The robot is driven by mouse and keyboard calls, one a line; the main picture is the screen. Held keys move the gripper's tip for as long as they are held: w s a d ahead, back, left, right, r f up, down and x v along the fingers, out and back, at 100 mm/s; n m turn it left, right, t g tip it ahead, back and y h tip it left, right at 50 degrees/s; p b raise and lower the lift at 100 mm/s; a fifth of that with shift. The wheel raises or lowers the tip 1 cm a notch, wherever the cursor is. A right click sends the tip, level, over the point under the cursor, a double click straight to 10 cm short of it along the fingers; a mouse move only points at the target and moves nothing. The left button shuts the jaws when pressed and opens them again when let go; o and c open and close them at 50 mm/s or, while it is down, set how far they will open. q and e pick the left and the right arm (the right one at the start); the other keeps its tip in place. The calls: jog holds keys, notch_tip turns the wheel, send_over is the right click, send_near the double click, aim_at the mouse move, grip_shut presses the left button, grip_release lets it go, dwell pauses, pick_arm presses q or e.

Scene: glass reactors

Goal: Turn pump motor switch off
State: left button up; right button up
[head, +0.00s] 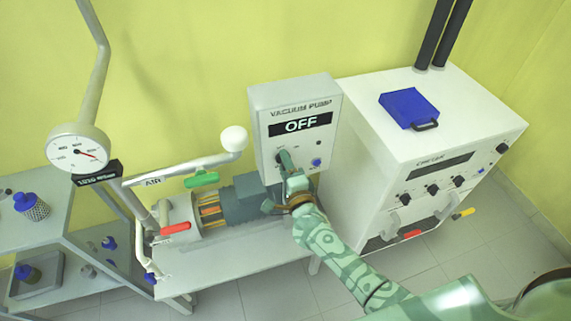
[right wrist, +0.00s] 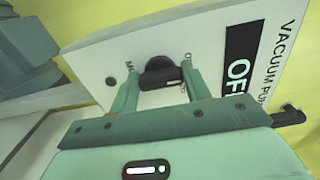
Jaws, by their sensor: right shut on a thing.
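The vacuum pump control box (head: 265,102) is a light grey panel standing behind the pump, with a black display reading OFF (head: 300,124). Its black rotary motor switch (right wrist: 160,72) shows in the right wrist view, between two printed labels that are partly hidden. My right gripper (head: 284,155) reaches up to the lower left of the panel. In the right wrist view its two green fingers (right wrist: 160,88) stand on either side of the black knob and are shut on it. My left gripper is not in view.
The grey pump motor (head: 248,198) sits on a bench below the panel, with green (head: 201,179) and red (head: 175,229) valve handles beside it. A pressure gauge (head: 78,150) stands at left. A white cabinet (head: 370,130) at right carries a blue case (head: 405,106).

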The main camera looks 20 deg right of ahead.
jog(key=shift+f, duration=0.1)
dwell(0.5)
jog(key=o, duration=1)
jog(key=shift+c, duration=0.2)
jog(key=shift+s, duration=0.15)
jog(key=s+p, duration=0.1)
jog(key=s, duration=1.5)
jog(key=shift+d, duration=0.3)
